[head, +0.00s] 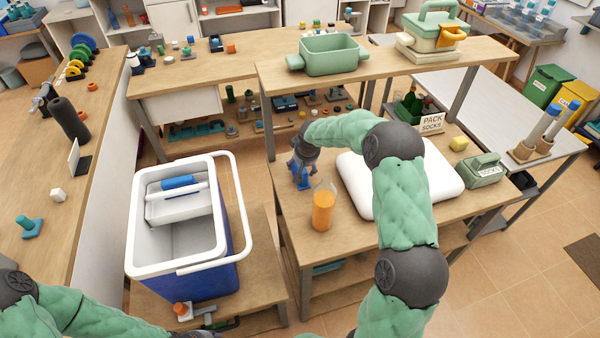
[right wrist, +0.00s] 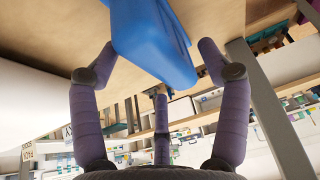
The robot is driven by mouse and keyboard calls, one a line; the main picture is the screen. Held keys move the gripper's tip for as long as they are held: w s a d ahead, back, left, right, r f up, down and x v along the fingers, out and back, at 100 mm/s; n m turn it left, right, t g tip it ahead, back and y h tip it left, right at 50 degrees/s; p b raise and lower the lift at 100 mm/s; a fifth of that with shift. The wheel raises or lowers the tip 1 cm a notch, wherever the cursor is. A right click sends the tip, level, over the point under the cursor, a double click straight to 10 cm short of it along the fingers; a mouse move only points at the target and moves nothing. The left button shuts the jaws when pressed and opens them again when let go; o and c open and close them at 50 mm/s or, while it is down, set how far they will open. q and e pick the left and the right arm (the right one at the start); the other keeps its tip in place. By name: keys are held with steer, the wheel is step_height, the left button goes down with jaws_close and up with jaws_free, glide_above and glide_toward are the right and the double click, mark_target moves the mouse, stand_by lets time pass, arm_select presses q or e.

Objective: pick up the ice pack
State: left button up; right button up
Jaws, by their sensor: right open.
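A blue block, which I take for the ice pack (head: 302,181), is at the left edge of the wooden table, left of a white padded slab. My right gripper (head: 303,165) is over it, with the arm reaching from the right. In the right wrist view the blue ice pack (right wrist: 152,38) lies between the spread fingers of my right gripper (right wrist: 158,50). The fingers are open; whether either touches the pack is unclear.
An orange-filled beaker (head: 323,207) stands close beside the right gripper. A white slab (head: 358,183) and a green case (head: 482,170) are farther right. An open blue-and-white cooler (head: 135,232) stands on a lower bench at left. A shelf (head: 395,75) overhangs behind.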

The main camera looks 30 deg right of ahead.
steer(key=shift+f+b, duration=0.25)
steer(key=shift+b, duration=0.05)
stand_by(0.4)
steer(key=c, duration=1.5)
steer(key=shift+o, duration=0.2)
steer(key=shift+r, duration=0.1)
